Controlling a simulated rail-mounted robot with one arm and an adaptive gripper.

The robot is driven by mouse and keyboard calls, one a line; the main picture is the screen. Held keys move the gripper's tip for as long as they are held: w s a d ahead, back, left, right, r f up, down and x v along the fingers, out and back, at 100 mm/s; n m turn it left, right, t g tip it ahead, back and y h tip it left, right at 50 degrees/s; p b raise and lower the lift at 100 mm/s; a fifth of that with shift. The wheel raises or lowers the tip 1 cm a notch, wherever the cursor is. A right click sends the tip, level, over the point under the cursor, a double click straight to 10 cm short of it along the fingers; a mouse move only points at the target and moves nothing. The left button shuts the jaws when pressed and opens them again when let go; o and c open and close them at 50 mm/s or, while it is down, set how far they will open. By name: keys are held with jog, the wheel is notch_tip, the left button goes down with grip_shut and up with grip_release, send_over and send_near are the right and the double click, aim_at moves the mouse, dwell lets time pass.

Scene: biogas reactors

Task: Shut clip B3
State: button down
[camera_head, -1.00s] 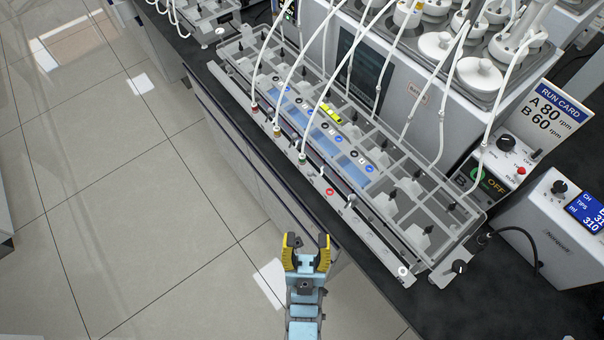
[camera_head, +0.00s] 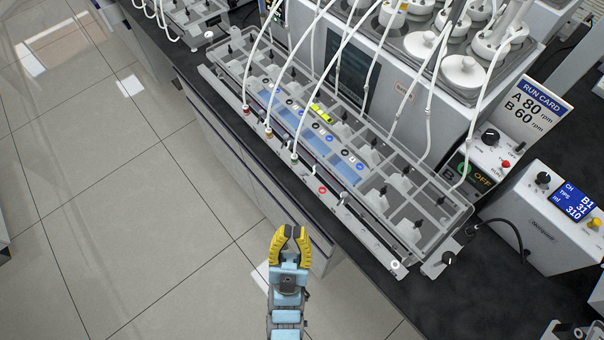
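My gripper (camera_head: 291,232), with yellow fingers, is over the floor in front of the bench edge. Its fingertips are close together with a small gap between them, and nothing shows in it. The clear rack (camera_head: 420,196) lies on the black bench beyond it, apart from the gripper. A row of small black and blue round markers and one yellow piece (camera_head: 320,113) sit inside the rack. The labels are too small to tell which part is clip B3.
A control box (camera_head: 482,163) with a green light and "OFF" stands right of the rack, below a run card (camera_head: 530,106). Another white box (camera_head: 550,225) with a blue display is further right. Reactor vessels (camera_head: 463,72) stand behind. The floor at left is clear.

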aim_at(303, 173)
notch_tip(303, 173, down, 6)
jog(key=a+n+g+p, duration=0.1)
jog(key=n+g+p, duration=0.1)
jog(key=g+p, duration=0.5)
jog(key=shift+s+a+g+p, duration=0.3)
jog(key=shift+a+g, duration=0.1)
jog(key=shift+g, duration=1.3)
jog(key=b+x, duration=0.1)
jog(key=x, duration=1.3)
jog(key=shift+b, duration=0.35)
jog(key=shift+a+r+p, duration=0.1)
jog(key=shift+r+p, duration=0.05)
jog(key=shift+p, duration=0.25)
